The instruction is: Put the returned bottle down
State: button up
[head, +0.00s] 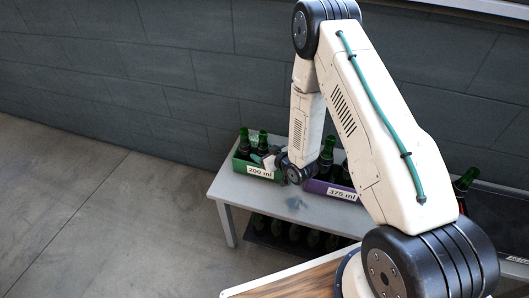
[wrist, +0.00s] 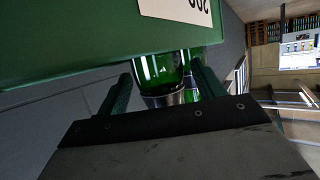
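A green crate (head: 243,168) with a volume label that looks like "250 ml" or "200 ml" stands on the left of a grey bench (head: 296,205) in the head view. Dark green bottles (head: 244,138) stand in it. My gripper (head: 274,160) is low at this crate's right end. In the wrist view the crate wall (wrist: 70,40) fills the top, its label upside down. A green bottle (wrist: 160,68) with a silvery band shows between my two fingers (wrist: 160,80), partly cut off by the crate wall. I cannot tell whether the fingers touch it. My arm hides part of the bench.
A purple crate (head: 318,189) labelled 375 ml, with bottles in it, stands right of the green one. More bottles (head: 294,233) stand under the bench. Another bottle (head: 466,181) is at far right. A wooden top (head: 290,284) is in front. The floor at left is clear.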

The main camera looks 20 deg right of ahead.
jog(key=shift+r, duration=0.1)
jog(key=shift+r, duration=0.35)
jog(key=v, duration=1.2)
jog(key=s+d+r+m+g+h, duration=0.1)
jog(key=d+r+g+h, duration=0.15)
jog(key=r, duration=0.75)
jog(key=d+r+g+h, duration=0.2)
jog(key=r+g+h, duration=0.1)
jog(key=r, duration=0.7)
jog(key=s+a+r+m+g, duration=0.1)
jog(key=s+r+g, duration=0.1)
jog(key=s+r, duration=0.3)
jog(key=s+a+r+m+g, duration=0.1)
jog(key=s+r, duration=0.5)
jog(key=s, duration=0.7)
jog(key=s+a+r+m+g, duration=0.1)
jog(key=s+a+r+g, duration=0.1)
jog(key=s+r, duration=0.4)
jog(key=s+g+y, duration=0.1)
jog(key=s, duration=0.2)
jog(key=shift+s, duration=0.3)
